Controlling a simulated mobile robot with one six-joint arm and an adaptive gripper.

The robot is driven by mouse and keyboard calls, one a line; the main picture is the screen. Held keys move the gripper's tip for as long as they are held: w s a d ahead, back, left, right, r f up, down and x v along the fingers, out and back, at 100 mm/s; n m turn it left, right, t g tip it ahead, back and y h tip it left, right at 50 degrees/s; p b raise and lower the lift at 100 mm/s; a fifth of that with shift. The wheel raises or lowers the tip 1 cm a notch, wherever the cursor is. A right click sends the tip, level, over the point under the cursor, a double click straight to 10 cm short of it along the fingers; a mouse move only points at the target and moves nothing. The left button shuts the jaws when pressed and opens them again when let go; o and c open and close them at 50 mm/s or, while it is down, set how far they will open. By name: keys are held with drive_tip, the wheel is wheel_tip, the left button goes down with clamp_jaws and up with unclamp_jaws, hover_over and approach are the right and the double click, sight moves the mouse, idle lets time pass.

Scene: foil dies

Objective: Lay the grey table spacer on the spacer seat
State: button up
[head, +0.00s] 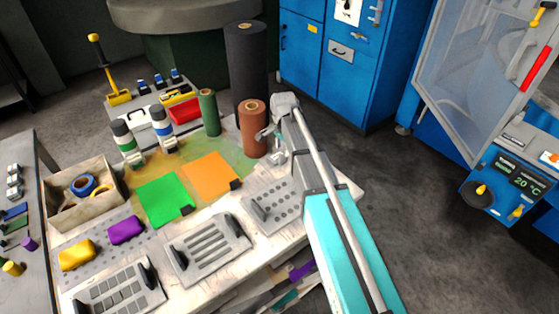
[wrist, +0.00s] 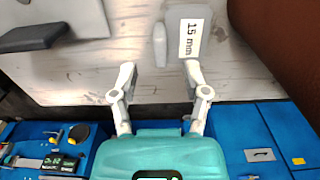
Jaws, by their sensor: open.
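My gripper (wrist: 159,69) is open, its two pale fingers spread wide over the worktable; it also shows in the head view (head: 271,146), just right of the brown roll. In the wrist view a small light grey bar (wrist: 159,45), which looks like the grey table spacer, lies just beyond the fingertips, between their lines and apart from both. A grey plate with a white "15 mm" label (wrist: 193,38) lies right beside it, close to the right fingertip. I cannot tell for sure whether this labelled plate is the spacer seat.
The brown roll (head: 253,128) stands close to my gripper. A perforated die plate (head: 275,205) with black handles lies in front. Green (head: 165,199) and orange (head: 211,175) sheets, a slotted die (head: 207,248) and a wooden box (head: 84,205) crowd the table. Blue cabinets (head: 325,70) stand behind.

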sight(283, 155)
drive_tip(key=shift+f+b, duration=1.75)
drive_tip(key=shift+f, duration=0.35)
clamp_jaws()
